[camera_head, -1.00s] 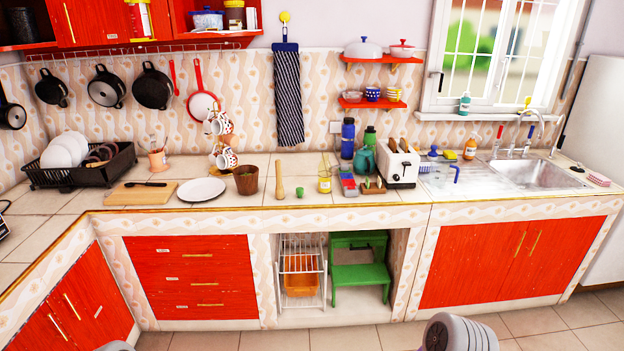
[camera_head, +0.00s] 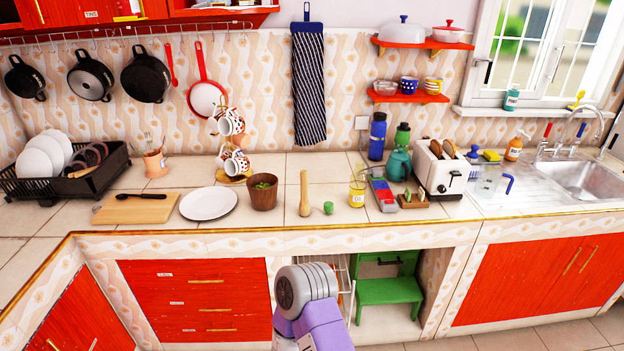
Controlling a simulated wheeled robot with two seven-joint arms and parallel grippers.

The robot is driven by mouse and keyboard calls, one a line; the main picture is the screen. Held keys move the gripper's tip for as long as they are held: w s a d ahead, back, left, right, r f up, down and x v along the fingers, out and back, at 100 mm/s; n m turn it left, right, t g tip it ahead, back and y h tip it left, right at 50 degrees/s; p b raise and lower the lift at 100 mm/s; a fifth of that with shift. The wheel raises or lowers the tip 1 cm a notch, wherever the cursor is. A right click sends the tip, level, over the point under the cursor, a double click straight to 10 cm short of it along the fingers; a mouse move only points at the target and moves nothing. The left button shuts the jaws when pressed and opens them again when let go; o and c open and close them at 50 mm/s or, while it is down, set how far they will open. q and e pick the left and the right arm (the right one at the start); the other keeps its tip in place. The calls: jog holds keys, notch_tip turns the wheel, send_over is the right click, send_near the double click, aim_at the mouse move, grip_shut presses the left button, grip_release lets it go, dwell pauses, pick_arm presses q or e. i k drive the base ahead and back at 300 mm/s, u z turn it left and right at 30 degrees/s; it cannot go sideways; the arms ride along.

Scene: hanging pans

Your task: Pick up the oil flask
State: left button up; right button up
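A small glass flask of yellow liquid with a white label, which looks like the oil flask (camera_head: 357,194), stands upright near the front of the counter, right of the centre. A thin spout seems to rise from its top. A grey and purple link of one of my arms shows at the bottom centre, in front of the cabinets and below the counter edge. Neither gripper shows in the head view, so I cannot see the state of their fingers.
A red, grey and blue box (camera_head: 382,195) stands close to the flask's right. A green object (camera_head: 328,208) and a wooden pestle (camera_head: 305,194) are to its left. A toaster (camera_head: 441,168), a teal pitcher (camera_head: 398,164) and a blue bottle (camera_head: 377,137) stand further right and behind.

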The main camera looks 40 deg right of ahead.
aim_at(358, 178)
jog(key=z, duration=0.35)
jog(key=i, duration=1.05)
jog(key=z, duration=0.75)
